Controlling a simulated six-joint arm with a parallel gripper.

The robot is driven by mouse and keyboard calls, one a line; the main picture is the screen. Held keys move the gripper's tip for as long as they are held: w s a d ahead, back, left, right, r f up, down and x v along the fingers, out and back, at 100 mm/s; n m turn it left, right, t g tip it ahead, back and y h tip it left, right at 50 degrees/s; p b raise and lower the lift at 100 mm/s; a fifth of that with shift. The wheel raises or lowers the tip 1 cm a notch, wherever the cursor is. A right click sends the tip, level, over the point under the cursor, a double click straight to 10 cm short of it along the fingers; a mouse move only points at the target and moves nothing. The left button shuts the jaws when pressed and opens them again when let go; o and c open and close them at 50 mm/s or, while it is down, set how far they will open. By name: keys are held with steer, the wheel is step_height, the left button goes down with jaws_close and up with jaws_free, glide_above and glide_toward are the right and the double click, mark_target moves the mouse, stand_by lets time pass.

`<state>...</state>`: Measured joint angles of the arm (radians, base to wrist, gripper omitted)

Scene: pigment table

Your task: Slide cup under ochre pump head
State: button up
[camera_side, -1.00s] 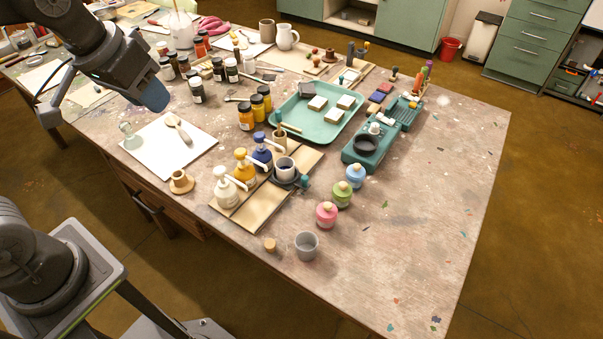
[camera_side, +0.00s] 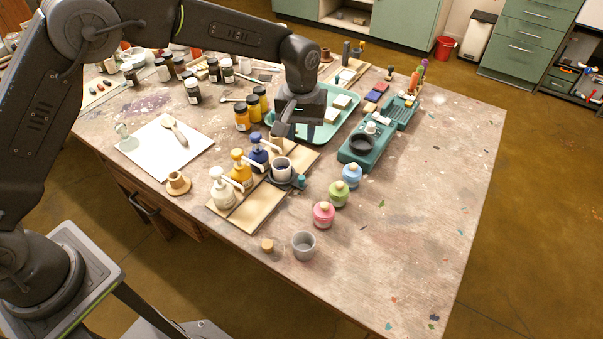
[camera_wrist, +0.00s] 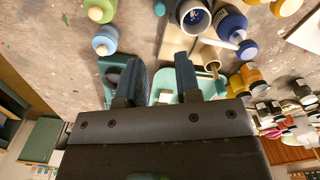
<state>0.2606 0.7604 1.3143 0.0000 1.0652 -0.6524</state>
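The cup (camera_side: 281,167), pale grey with a dark bluish inside, stands upright in a dark round holder with a teal knob (camera_side: 300,181) on the wooden board (camera_side: 255,208). It is near the blue pump's spout. The ochre pump bottle (camera_side: 240,172) stands between the white pump bottle (camera_side: 222,190) and the blue pump bottle (camera_side: 258,152), to the cup's left. My gripper (camera_side: 296,130) is above and behind the cup, apart from it. In the wrist view my gripper (camera_wrist: 160,62) has its fingers apart with nothing between them; the cup (camera_wrist: 195,17) is beyond the fingertips.
A teal tray (camera_side: 322,137) lies behind, partly hidden by my gripper. A teal device (camera_side: 364,150) stands right of the board, with blue, green and pink round jars (camera_side: 339,193) in front. A loose grey cup (camera_side: 303,245) stands near the front. The table's right side is mostly clear.

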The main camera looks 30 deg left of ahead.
mark_target(302, 177)
step_height(302, 177, down, 14)
steer(key=shift+r, duration=0.1)
stand_by(0.4)
jaws_close()
stand_by(0.3)
